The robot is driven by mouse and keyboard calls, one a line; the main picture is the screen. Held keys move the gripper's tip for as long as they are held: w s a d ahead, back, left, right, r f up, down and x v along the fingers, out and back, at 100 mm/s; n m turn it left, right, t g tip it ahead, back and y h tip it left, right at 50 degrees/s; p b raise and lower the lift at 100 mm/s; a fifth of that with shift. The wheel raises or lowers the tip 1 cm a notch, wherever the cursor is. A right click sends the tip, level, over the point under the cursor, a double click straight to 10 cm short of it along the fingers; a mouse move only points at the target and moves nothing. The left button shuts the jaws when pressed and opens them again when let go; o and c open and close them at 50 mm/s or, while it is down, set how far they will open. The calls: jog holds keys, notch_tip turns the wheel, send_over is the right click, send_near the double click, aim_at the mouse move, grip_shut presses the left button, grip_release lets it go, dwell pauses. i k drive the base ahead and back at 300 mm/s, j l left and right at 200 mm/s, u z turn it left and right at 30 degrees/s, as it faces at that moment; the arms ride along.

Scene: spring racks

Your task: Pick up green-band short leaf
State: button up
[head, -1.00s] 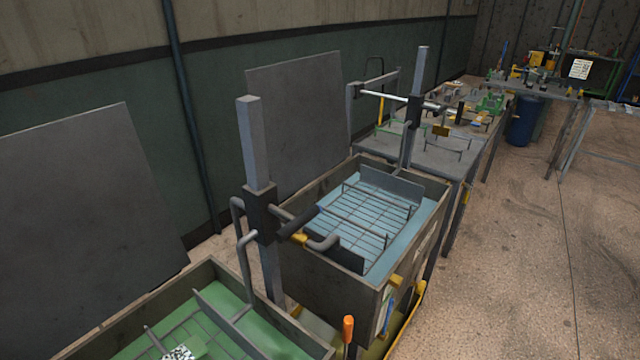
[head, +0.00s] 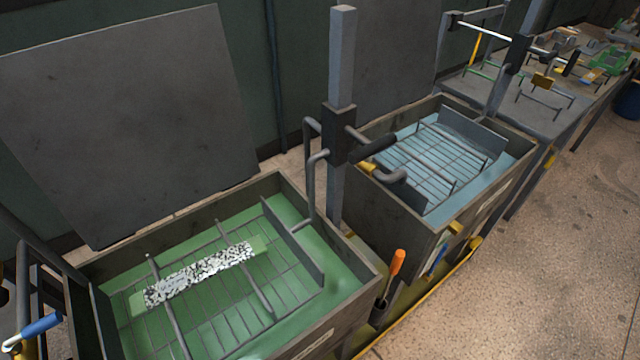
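A flat strip, likely the leaf, lies aslant on the wire rack in the green-filled tank (head: 354,309) at the lower left. The strip (head: 200,273) has a speckled black-and-white middle and pale green ends. It lies across the rack's raised bars, and I cannot tell whether liquid covers any of it. My gripper is not in view.
A second tank (head: 400,204) with pale blue liquid and an empty-looking rack stands behind to the right. A grey post (head: 342,60) with a clamp rises between the tanks. An orange-handled tool (head: 396,264) stands by the green tank. Floor at right is clear.

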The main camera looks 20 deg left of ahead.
aim_at(141, 302)
jog(key=u, duration=1.3)
